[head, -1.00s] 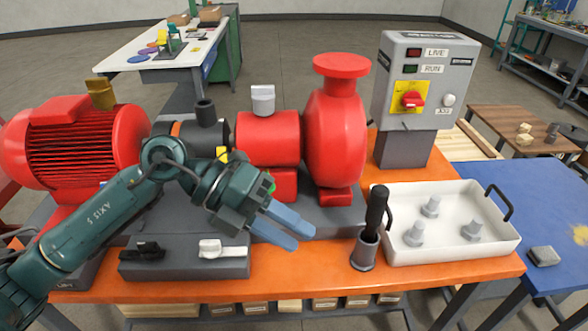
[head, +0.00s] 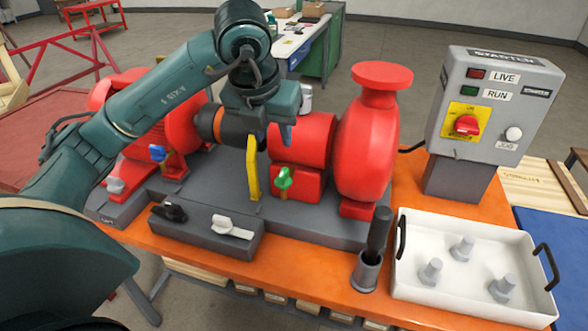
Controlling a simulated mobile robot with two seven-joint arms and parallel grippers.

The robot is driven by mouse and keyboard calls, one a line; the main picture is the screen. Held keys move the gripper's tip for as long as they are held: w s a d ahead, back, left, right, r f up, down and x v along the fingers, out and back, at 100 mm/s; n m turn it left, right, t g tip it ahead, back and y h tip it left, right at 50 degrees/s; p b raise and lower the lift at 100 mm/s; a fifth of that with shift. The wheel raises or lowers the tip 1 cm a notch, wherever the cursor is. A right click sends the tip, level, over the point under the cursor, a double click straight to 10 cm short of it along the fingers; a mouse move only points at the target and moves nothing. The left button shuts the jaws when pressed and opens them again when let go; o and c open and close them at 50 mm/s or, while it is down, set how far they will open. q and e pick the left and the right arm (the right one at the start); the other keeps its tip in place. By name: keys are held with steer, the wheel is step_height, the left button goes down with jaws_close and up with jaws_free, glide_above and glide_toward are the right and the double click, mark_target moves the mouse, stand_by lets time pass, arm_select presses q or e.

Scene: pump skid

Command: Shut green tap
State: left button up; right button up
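The green tap (head: 284,178) sits on the front of the red block under the pump's bearing housing. Its small handle stands roughly upright, slightly tilted. My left gripper (head: 286,134) points down above the tap, in front of the red housing. The second finger is not clearly seen, so I cannot tell how wide the gripper is. My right gripper is out of view.
A blue tap (head: 157,153) is on the motor side. A yellow upright bar (head: 253,167) stands left of the green tap. A grey box (head: 207,232) with black and white handles lies in front. The red pump (head: 368,140), tool holder (head: 367,270) and white tray (head: 412,285) are right.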

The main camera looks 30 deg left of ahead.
mark_target(283, 172)
arm_select(q)
steer(key=p+x, duration=0.2)
steer(key=x, duration=1.1)
steer(key=shift+c, duration=0.2)
jaws_close()
